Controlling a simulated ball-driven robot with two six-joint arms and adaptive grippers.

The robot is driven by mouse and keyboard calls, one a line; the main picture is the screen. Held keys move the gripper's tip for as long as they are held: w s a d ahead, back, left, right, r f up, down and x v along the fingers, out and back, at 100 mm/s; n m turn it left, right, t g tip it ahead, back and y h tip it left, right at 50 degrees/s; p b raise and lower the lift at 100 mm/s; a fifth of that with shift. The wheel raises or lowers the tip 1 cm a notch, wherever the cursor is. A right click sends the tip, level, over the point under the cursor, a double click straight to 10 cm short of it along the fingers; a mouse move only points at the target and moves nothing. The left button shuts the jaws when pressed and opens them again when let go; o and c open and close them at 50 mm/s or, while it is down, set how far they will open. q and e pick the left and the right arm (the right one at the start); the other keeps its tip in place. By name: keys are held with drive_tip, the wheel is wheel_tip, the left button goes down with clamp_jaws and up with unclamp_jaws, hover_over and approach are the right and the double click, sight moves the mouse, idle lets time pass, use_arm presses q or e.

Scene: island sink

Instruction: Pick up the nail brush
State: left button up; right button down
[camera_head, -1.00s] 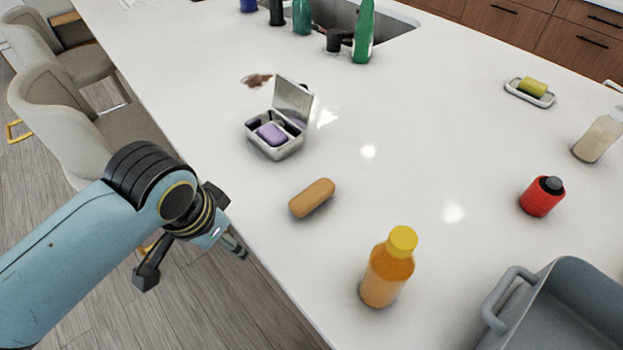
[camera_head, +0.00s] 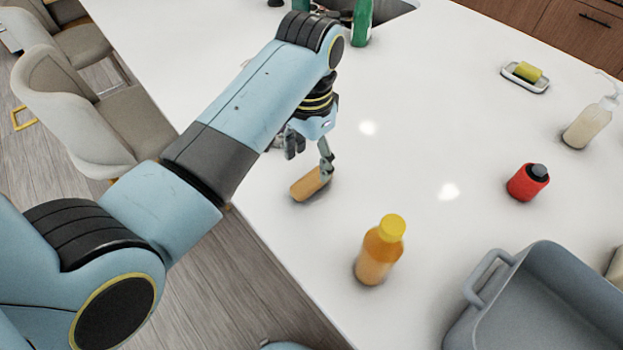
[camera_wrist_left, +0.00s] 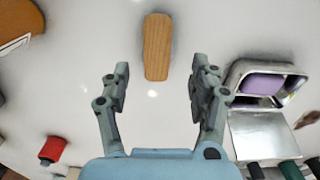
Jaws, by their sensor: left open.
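The nail brush (camera_head: 306,186) is a tan, wood-coloured oblong block with rounded ends. It lies on the white counter near its left edge in the head view. In the left wrist view the brush (camera_wrist_left: 157,46) lies ahead of the fingertips, roughly in line with the gap between them. My left gripper (camera_head: 309,160) is open and above the counter, and a finger covers part of the brush in the head view. In the wrist view the fingers of my left gripper (camera_wrist_left: 158,75) are spread, with nothing between them. My right gripper is not in view.
An orange bottle with yellow cap (camera_head: 381,250) stands near the brush. A grey tub (camera_head: 560,300) is at lower right, a red bottle (camera_head: 527,182) beyond. The metal box with a purple soap (camera_wrist_left: 262,120) is beside the gripper in the wrist view. The mid-counter is clear.

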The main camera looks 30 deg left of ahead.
sight(312, 179)
use_arm(q)
drive_tip(key=f, duration=0.4)
drive_tip(key=f+p, duration=0.1)
drive_tip(key=f, duration=0.1)
drive_tip(key=shift+d+f, duration=0.25)
drive_tip(key=shift+f, duration=0.1)
clamp_jaws()
